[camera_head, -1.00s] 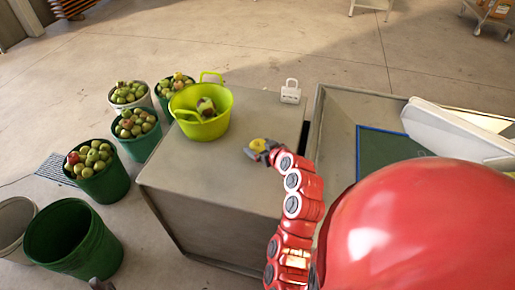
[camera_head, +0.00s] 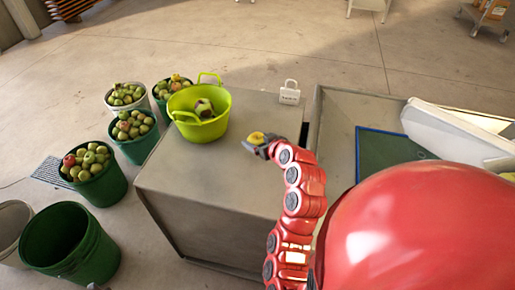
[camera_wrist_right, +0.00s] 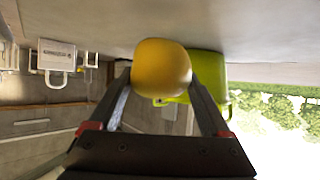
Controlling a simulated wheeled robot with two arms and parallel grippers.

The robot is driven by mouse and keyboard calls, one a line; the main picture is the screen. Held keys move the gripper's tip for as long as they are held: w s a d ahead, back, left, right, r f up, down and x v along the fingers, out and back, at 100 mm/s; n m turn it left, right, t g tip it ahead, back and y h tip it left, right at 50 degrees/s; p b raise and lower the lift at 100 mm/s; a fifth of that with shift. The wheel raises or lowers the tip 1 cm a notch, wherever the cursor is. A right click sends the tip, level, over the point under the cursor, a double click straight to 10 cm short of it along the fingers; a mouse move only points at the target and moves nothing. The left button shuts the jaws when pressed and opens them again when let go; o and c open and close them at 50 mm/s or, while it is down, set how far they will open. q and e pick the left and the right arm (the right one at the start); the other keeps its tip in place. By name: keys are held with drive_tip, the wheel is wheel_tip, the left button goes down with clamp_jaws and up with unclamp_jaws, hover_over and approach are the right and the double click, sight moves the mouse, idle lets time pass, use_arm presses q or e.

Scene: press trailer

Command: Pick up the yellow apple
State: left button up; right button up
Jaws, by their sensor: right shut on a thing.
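The yellow apple (camera_head: 257,137) is between the fingers of my right gripper (camera_head: 255,144), over the grey table top. In the right wrist view the apple (camera_wrist_right: 161,68) fills the space between the two dark fingertips (camera_wrist_right: 161,80), and the gripper is shut on it. How high the apple is above the table is hard to tell. My left gripper cannot be made out in the head view.
A lime green tub (camera_head: 203,129) with fruit inside stands on the grey table (camera_head: 178,172), left of my right gripper. A small white bag-shaped item (camera_head: 289,95) is at the back edge. Buckets of apples (camera_head: 93,178) and an empty green bucket (camera_head: 75,243) stand on the floor at left.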

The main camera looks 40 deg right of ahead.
drive_tip(key=shift+s+a+f, duration=0.2)
drive_tip(key=shift+s+a, duration=0.5)
drive_tip(key=shift+a, duration=0.2)
drive_tip(key=s+a+p, duration=0.1)
drive_tip(key=p, duration=0.1)
drive_tip(key=s+a+r+p, duration=0.1)
drive_tip(key=p, duration=0.1)
drive_tip(key=s+a+r+p, duration=0.1)
drive_tip(key=a+p, duration=0.1)
drive_tip(key=shift+s, duration=0.35)
drive_tip(key=s+a+p, duration=0.4)
drive_tip(key=a+p, duration=0.1)
drive_tip(key=shift+s+a, duration=0.2)
drive_tip(key=shift+s, duration=0.2)
drive_tip(key=shift+s+a+f+p, duration=0.15)
drive_tip(key=shift+s+a+p, duration=0.2)
drive_tip(key=shift+s+p, duration=0.05)
